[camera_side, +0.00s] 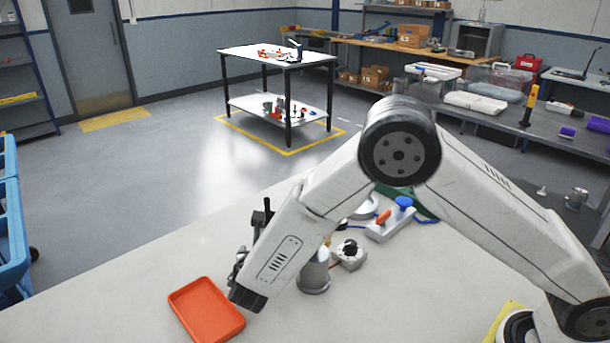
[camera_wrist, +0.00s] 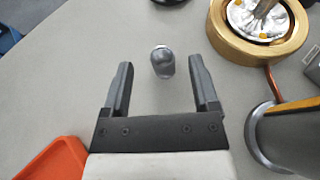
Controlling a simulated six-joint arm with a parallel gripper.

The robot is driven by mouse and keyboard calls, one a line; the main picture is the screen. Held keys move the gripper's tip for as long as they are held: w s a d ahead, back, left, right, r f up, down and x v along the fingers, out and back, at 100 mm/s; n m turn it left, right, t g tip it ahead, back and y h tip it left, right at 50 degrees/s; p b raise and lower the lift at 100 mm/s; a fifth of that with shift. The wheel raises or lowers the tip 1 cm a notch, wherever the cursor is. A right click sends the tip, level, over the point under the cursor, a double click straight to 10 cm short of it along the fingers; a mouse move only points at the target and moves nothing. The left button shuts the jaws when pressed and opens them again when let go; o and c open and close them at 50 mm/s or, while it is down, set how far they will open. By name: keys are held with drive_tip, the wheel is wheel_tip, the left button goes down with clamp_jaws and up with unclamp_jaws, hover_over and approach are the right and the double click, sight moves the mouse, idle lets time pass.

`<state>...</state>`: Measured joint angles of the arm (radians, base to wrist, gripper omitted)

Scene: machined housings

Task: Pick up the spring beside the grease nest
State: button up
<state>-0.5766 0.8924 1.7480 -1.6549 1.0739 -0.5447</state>
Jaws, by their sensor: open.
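A small grey metallic cylinder, likely the spring (camera_wrist: 162,62), stands in the wrist view between and slightly beyond my fingertips; its coils cannot be made out. My gripper (camera_wrist: 160,76) is open, with one finger to each side of it and visible gaps on both sides. Its height above the piece cannot be told. A brass-coloured ring with a crumpled silvery middle, likely the grease nest (camera_wrist: 243,53), sits at the upper right. In the side view my gripper (camera_side: 240,266) is partly behind my own forearm, and the spring is hidden.
An orange tray (camera_side: 184,297) lies beside my gripper; it shows at lower left in the wrist view (camera_wrist: 52,162). A grey metal cylinder (camera_side: 314,278) stands close on the right. A small block with a black knob (camera_side: 348,256) and a switch box (camera_side: 390,229) are farther back.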

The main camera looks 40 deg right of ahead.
drive_tip(key=shift+x, duration=2.45)
drive_tip(key=shift+s, duration=0.1)
clamp_jaws()
